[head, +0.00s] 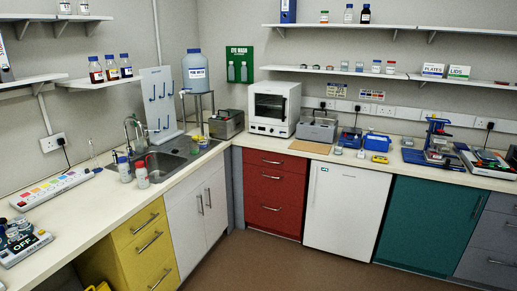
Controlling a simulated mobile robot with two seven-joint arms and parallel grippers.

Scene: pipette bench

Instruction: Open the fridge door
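The fridge (344,212) is most likely the plain white under-counter unit in the right half of the head view. It stands between the red drawers and the dark teal cabinet. Its white front door looks shut, flush with the units beside it. A small green mark shows near its top left corner. I cannot make out a handle on it at this size. Neither of my grippers is in view.
Red drawers (272,190) stand left of the fridge, and a teal cabinet (428,225) stands right of it. White cupboard doors (199,210) and yellow drawers (145,243) line the left bench. The brown floor (275,265) before the fridge is clear.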

